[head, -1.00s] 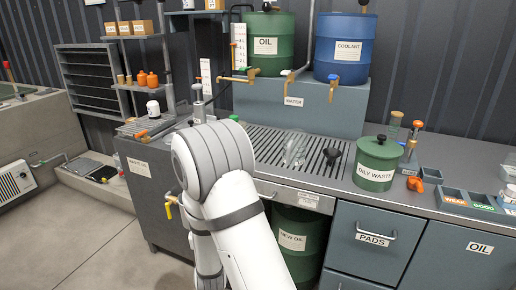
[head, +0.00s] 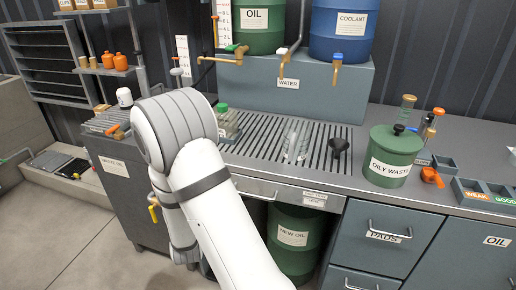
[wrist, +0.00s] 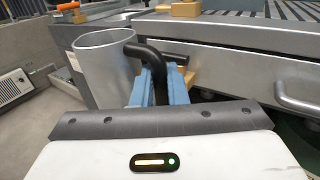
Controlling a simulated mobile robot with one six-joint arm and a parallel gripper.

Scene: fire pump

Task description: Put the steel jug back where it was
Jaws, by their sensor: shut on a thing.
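The steel jug (wrist: 104,66) is a grey metal cylinder with a black handle (wrist: 158,66). In the wrist view it is upright at the upper left, in front of the bench. My gripper (wrist: 152,84), with blue fingers, is shut on the jug's black handle. In the head view my white arm covers the area, and the jug and gripper are hidden behind it.
The slatted drain grate (head: 262,147) on the bench holds a clear glass vessel (head: 295,140) and a black funnel-like piece (head: 339,146). A green oily waste can (head: 392,156) stands to the right. A drawer front with a handle (wrist: 298,103) is close to my gripper.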

